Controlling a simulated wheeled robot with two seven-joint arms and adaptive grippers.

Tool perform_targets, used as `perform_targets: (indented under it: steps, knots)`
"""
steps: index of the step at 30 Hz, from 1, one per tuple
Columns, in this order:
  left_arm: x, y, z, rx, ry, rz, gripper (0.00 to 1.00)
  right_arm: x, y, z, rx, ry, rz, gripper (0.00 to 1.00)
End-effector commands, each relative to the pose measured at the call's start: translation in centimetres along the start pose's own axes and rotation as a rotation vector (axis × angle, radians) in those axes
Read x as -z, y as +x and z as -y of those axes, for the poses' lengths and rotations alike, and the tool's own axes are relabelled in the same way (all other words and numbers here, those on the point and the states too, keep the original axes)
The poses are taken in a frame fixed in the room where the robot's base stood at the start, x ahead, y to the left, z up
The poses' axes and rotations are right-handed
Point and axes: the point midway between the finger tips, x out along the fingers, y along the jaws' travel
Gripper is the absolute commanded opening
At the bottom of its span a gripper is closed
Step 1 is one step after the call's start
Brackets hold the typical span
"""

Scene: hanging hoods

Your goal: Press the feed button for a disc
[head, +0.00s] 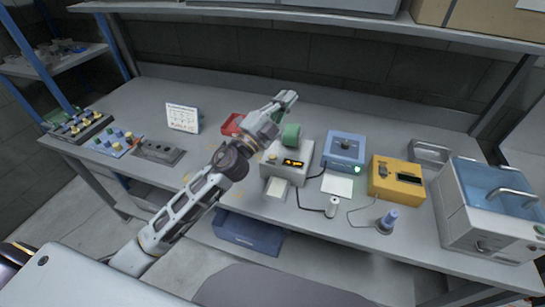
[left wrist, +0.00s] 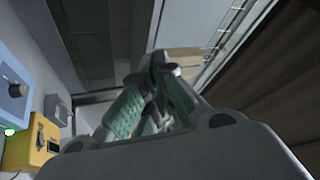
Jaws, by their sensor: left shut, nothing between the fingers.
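A pale grey dispenser box (head: 285,172) with a lit orange display (head: 293,162) and a green roll (head: 291,134) at its back stands on the bench near the middle of the head view. A small round yellowish button (head: 271,158) seems to sit on the box's left side. My left gripper (head: 287,97) is shut and empty, raised above and behind the box, apart from it. In the left wrist view the shut fingers (left wrist: 158,95) with green pads point away from the bench. No loose disc can be made out. My right gripper is out of view.
Right of the box stand a blue device (head: 343,150) with a knob, a yellow box (head: 396,180) and a blue-lidded machine (head: 490,205). Cabled probes (head: 387,222) stand in front. A red bin (head: 232,124) lies behind my arm. A shelf (head: 300,14) overhangs the bench's back.

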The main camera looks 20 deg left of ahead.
Motion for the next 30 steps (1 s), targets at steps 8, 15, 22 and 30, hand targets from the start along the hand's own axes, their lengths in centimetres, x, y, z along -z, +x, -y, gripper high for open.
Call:
perform_targets:
  steps: [8,15,22,30]
  knots:
    - [3.2,1.4,-0.8,-0.063,0.171,-0.214,0.00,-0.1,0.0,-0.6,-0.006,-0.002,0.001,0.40]
    - [5.1,1.8,-2.4,-0.149,0.318,-0.379,0.00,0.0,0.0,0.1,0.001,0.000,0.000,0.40]
    - [5.6,1.6,-4.5,-0.260,0.461,-0.515,0.00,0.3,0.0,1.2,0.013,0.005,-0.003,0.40]
    - [4.3,0.8,-7.0,-0.421,0.629,-0.641,0.00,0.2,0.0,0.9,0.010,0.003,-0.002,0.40]
